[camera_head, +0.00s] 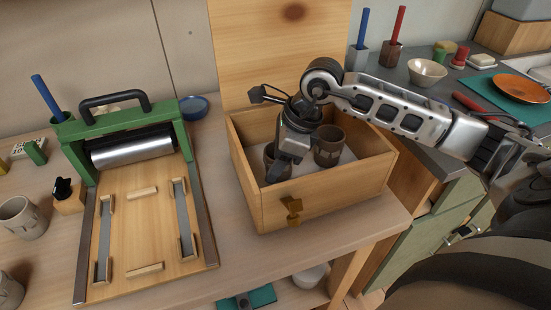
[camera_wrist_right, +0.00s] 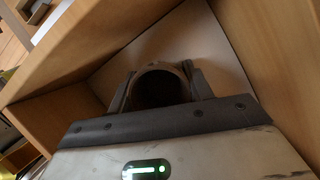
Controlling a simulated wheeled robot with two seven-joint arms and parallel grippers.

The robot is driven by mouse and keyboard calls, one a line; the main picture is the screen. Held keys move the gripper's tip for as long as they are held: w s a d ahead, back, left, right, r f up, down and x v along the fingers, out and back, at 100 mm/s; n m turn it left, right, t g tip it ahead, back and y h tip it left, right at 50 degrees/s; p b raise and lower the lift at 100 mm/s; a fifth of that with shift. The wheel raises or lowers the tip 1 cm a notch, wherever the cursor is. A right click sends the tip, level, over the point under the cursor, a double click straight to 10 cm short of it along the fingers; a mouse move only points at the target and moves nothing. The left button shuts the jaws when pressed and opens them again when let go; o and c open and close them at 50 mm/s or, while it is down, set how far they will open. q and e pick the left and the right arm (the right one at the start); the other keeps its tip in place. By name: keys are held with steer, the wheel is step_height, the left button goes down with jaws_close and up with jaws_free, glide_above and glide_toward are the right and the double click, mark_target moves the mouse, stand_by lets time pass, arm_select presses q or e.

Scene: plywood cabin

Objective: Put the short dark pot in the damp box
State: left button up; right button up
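The damp box (camera_head: 320,200) is a wooden box with its lid (camera_head: 275,50) raised, on the bench right of the press. My right gripper (camera_head: 282,168) reaches down inside its left part. A short dark pot (camera_head: 270,157) is there, mostly hidden by the gripper in the head view. In the right wrist view the pot (camera_wrist_right: 160,87) sits between the two fingers (camera_wrist_right: 160,90), which appear to touch its sides. Another dark brown pot (camera_head: 328,147) stands in the box, to the right of the gripper. My left gripper is not in view.
A green press (camera_head: 120,135) with a roller stands left of the box. Grey pots (camera_head: 22,218) are at the far left. A brass latch (camera_head: 291,208) is on the box front. A bowl (camera_head: 426,72) and orange plate (camera_head: 520,88) are on the right counter.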

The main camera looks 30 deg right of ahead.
steer(key=o, duration=0.4)
steer(key=shift+r+p, duration=0.2)
steer(key=shift+p, duration=0.1)
steer(key=v, duration=1.2)
steer(key=shift+a+b, duration=0.1)
steer(key=shift+b, duration=0.3)
